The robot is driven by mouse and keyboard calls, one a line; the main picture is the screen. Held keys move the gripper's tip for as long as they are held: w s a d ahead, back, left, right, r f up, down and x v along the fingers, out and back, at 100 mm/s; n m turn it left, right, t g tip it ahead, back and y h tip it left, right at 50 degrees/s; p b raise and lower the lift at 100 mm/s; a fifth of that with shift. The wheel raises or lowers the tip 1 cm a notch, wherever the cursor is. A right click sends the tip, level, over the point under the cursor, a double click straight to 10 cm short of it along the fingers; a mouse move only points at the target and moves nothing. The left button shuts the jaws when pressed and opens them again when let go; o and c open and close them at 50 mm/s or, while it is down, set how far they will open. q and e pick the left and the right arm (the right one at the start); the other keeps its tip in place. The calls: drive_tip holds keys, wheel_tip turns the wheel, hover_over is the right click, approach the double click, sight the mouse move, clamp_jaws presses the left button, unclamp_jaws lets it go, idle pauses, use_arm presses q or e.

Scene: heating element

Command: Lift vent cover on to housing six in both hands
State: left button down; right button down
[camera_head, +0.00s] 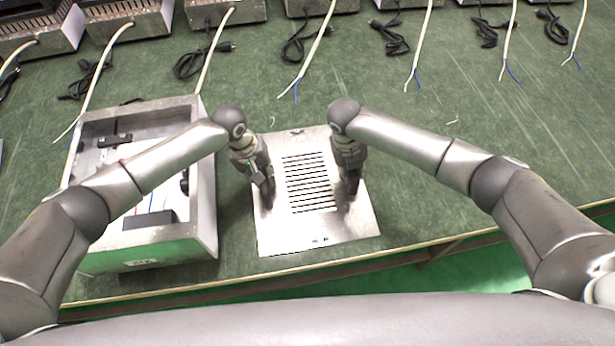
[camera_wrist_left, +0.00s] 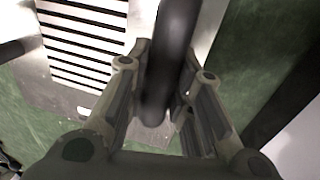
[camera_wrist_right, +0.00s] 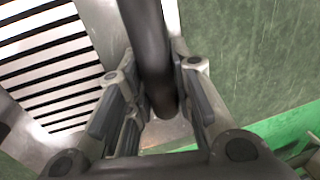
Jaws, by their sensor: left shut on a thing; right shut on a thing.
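The vent cover (camera_head: 325,227) is a flat silvery plate with a row of black slots, right of the open housing (camera_head: 207,200). My left gripper (camera_head: 266,187) is shut on the cover's left black handle (camera_wrist_left: 172,60). My right gripper (camera_head: 351,180) is shut on the right black handle (camera_wrist_right: 150,50). The cover looks level; I cannot tell whether it touches the table. The housing is an open metal box with dark parts and wires inside; my left arm hides some of it. The small label on its front (camera_head: 140,263) is too small to read surely.
The green table (camera_head: 480,160) has a light front edge close to the cover. Several metal housings (camera_head: 225,12) with pale cables and coiled black cords stand along the back. The table is mostly clear right of my right gripper.

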use_arm(q)
drive_tip(key=shift+w+r, duration=0.1)
drive_tip(key=shift+r, duration=0.1)
use_arm(e)
drive_tip(key=shift+w+r, duration=0.1)
drive_tip(key=shift+r, duration=0.05)
